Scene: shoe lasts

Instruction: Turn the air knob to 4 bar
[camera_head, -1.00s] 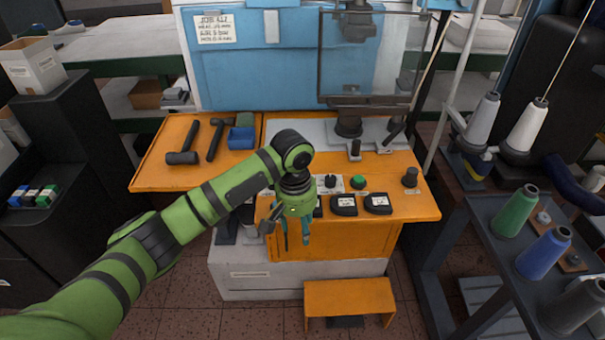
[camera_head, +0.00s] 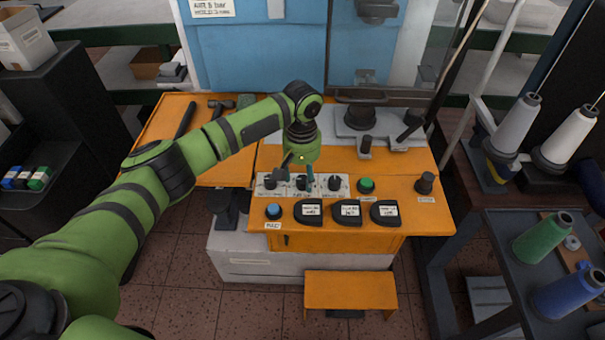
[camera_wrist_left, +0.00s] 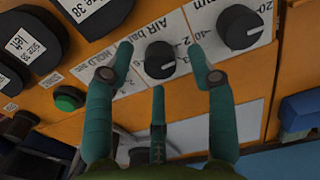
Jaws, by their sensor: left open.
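The air knob (camera_wrist_left: 159,60) is black and round, on a white plate lettered "AIR bar" with a number scale. In the left wrist view it lies between the spread teal fingers of my left gripper (camera_wrist_left: 162,72), which is open; no firm contact shows. I cannot read its setting surely. In the head view my left gripper (camera_head: 297,172) is over the row of three knobs, at the middle one (camera_head: 302,183), partly hiding it. A second black knob (camera_wrist_left: 240,27), on a plate marked "mm", is beside the air knob. My right gripper is out of view.
A green button (camera_head: 367,185) and a blue button (camera_head: 273,211) flank the controls. Several labelled black pads (camera_head: 346,213) line the orange panel's front. A dark post (camera_head: 426,183) stands at its right end. Hammers (camera_head: 186,118) lie at the back left.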

